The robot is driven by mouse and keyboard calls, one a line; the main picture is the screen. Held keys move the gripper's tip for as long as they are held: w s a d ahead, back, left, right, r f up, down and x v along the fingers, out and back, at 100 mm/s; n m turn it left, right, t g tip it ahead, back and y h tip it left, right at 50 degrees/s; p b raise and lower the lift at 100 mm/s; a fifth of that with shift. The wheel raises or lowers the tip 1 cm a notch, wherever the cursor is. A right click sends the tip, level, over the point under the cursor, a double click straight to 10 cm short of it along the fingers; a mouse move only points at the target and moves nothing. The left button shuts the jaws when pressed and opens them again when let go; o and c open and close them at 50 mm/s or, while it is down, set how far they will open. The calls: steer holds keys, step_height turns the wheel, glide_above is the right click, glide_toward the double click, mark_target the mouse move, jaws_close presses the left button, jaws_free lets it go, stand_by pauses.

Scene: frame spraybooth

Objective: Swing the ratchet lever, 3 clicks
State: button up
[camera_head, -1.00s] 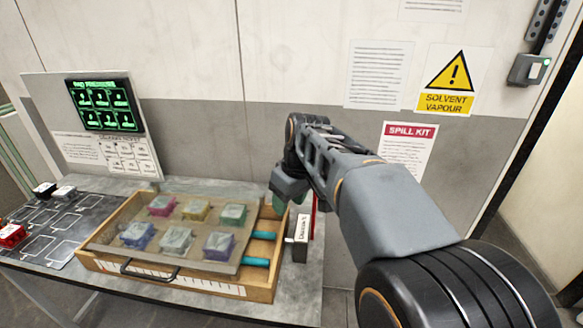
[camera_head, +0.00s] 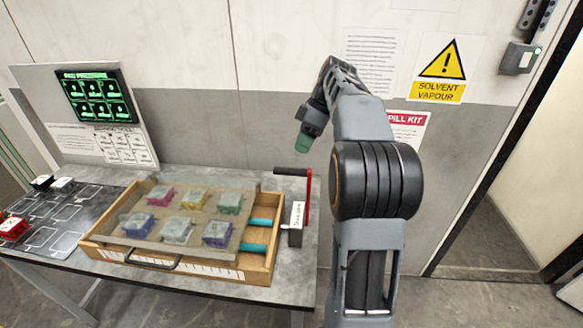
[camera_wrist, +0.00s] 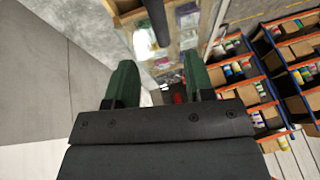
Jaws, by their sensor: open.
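The ratchet lever (camera_head: 308,190) is a red upright arm with a black grip (camera_head: 291,173) sticking out to the left at its top. It stands at the table's right end beside a small dark box with a white label (camera_head: 297,216). My gripper (camera_head: 303,143) is above the black grip in the head view and apart from it. In the wrist view my gripper (camera_wrist: 160,80) shows two green fingers spread apart with nothing held between them. A dark bar (camera_wrist: 154,20) lies ahead of the fingers; I cannot tell for sure that it is the lever's grip.
A wooden tray (camera_head: 255,272) with teal cylinders and a panel of several coloured blocks fills the middle of the table (camera_head: 305,262). A dark board (camera_head: 65,215) and a pressure screen (camera_head: 98,97) are at left. The wrist view shows shelves (camera_wrist: 285,60) at right.

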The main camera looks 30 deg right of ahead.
steer(key=x, duration=0.8)
steer(key=shift+f, duration=0.2)
steer(key=shift+c, duration=0.4)
jaws_close()
